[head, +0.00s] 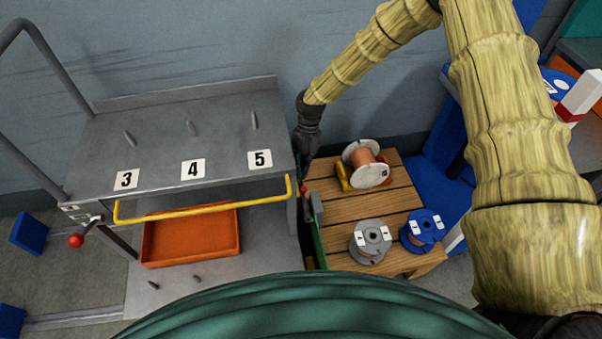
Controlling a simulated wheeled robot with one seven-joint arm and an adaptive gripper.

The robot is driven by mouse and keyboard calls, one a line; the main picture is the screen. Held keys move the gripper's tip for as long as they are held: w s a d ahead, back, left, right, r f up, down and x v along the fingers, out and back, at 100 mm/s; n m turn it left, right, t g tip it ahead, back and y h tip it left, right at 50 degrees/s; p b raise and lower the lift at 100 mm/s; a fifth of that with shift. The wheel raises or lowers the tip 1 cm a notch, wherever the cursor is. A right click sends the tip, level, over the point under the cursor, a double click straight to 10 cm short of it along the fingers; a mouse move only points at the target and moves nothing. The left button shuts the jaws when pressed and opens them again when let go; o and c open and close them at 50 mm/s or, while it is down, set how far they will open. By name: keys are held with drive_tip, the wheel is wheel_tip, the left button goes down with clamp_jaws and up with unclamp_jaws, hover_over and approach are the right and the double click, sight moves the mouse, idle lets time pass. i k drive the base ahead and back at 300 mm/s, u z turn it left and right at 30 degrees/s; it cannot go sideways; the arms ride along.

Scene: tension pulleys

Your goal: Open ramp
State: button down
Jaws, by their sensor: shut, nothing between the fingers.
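My gripper (306,158) is dark and points down in the narrow gap between the grey metal cart (225,110) and the wooden pallet-like table (345,207). Its fingers are shut and empty; their tips are small and partly lost against dark parts. Just below them, a small red knob (306,189) and a grey block (317,208) sit at the top of a green upright panel (320,243) along the table's left edge. I cannot tell whether the gripper touches the knob, or which part is the ramp. A yellow bar (200,203) runs along the cart's front.
Three spools stand on the table: copper-wound (367,164), grey (370,242) and blue (422,231). An orange tray (190,237) lies under the cart's top shelf. A red ball handle (76,240) is at the cart's left. A grey wall stands behind.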

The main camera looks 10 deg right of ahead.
sight(317, 238)
drive_tip(key=k, duration=1)
